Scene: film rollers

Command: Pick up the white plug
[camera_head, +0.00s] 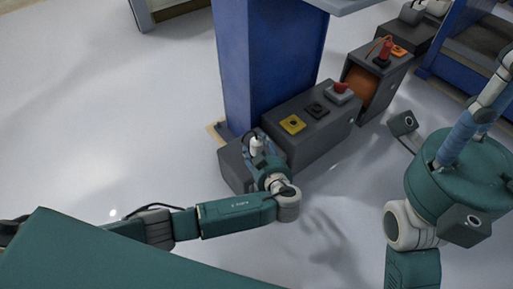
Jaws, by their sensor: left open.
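The white plug (257,146) is a small pale upright piece at the left end of a row of dark grey boxes, on top of the low box (232,170) there. My left gripper (258,143) is at the plug, its fingers open and reaching around it. Whether the fingers touch the plug is too small to tell. The plug's lower part is hidden by the gripper. My right gripper is not in view.
A blue column (262,65) rises close behind the plug. To the right are a grey box with a yellow plate (292,124) and a red knob (341,87), then a box with an orange roller (361,88). The pale floor at left is clear.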

